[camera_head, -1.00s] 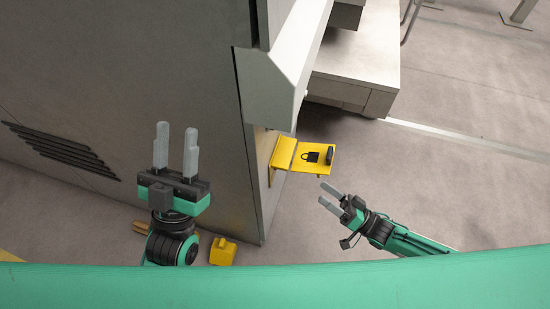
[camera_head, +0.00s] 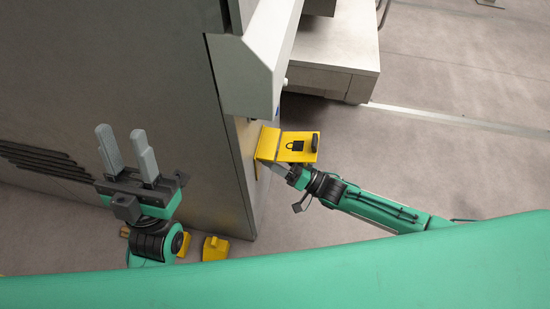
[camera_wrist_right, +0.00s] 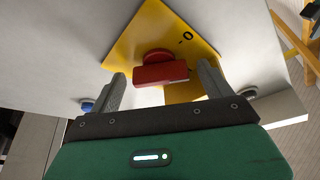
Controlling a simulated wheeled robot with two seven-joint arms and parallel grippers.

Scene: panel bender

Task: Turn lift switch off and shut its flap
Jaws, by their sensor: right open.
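The yellow flap (camera_head: 297,147) with a black padlock mark sticks out from the machine's side, open, in the head view. In the right wrist view a red switch handle (camera_wrist_right: 160,74) sits on a yellow plate (camera_wrist_right: 138,38) marked "0". My right gripper (camera_head: 279,169) is below the flap, its fingertips partly hidden in the head view. In the wrist view my right gripper (camera_wrist_right: 160,88) is open, with one finger on each side of the red handle, apart from it. My left gripper (camera_head: 126,152) is open and empty, pointing up in front of the grey machine panel.
The grey machine panel (camera_head: 120,70) fills the left, with a light housing (camera_head: 262,62) above the flap. Yellow blocks (camera_head: 215,248) lie on the floor near my left arm.

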